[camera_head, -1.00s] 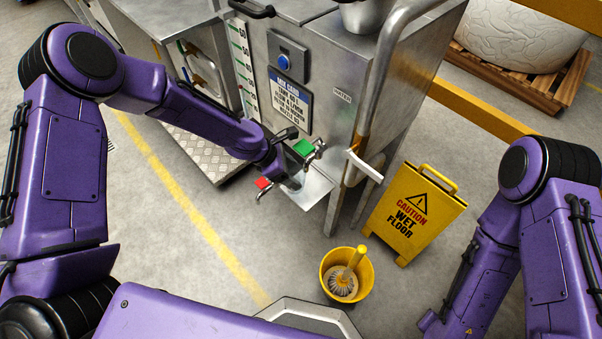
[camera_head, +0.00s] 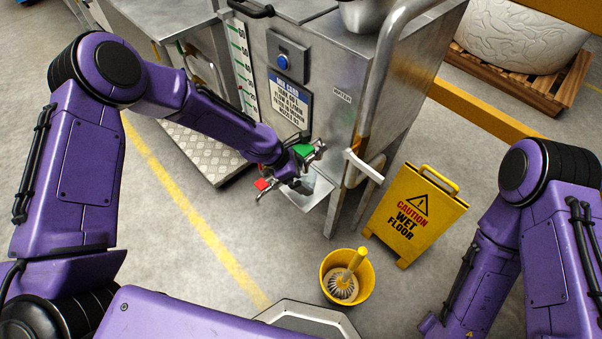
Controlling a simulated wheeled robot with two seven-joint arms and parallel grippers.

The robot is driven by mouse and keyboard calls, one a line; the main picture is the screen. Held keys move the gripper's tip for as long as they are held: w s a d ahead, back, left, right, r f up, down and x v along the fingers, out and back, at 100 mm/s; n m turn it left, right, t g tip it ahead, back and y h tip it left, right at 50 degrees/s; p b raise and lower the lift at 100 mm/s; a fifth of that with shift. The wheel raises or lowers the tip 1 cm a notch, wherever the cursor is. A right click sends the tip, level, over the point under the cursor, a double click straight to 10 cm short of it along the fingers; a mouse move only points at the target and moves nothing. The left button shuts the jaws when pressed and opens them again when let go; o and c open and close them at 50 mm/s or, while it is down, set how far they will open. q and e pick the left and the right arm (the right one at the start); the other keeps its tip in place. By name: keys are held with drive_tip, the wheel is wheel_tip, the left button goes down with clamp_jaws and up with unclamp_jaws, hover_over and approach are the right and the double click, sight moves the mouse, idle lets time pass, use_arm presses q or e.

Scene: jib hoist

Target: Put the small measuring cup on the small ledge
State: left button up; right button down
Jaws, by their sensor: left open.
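The small ledge (camera_head: 322,191) is a bare metal plate jutting from the front of the steel machine, below the taps. My left gripper (camera_head: 303,187) is open, right over the left part of this ledge and close to the taps. I cannot make out the small measuring cup; a greyish patch at the gripper is too small and covered to name. My right arm stands at the right, and its gripper is outside the picture.
A tap with a green handle (camera_head: 304,150) and one with a red handle (camera_head: 262,184) flank my left wrist. A yellow bucket (camera_head: 366,290) and a wet floor sign (camera_head: 412,215) stand on the floor. A curved pipe (camera_head: 374,75) runs down the machine's corner.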

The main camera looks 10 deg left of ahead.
use_arm(q)
drive_tip(key=p+v, duration=0.3)
drive_tip(key=v, duration=0.8)
drive_tip(key=s+a+f+m+y, duration=0.3)
drive_tip(key=s+a+f+m, duration=0.1)
drive_tip(key=s+f, duration=0.35)
drive_tip(key=s+a+f+m+y, duration=0.3)
drive_tip(key=s+a+f, duration=0.1)
drive_tip(key=s+f, duration=0.4)
drive_tip(key=s+a+m+y, duration=0.3)
drive_tip(key=s+a+m, duration=0.3)
drive_tip(key=s, duration=0.7)
drive_tip(key=m, duration=0.2)
drive_tip(key=shift+m+t+y, duration=0.3)
drive_tip(key=shift+m+t, duration=0.1)
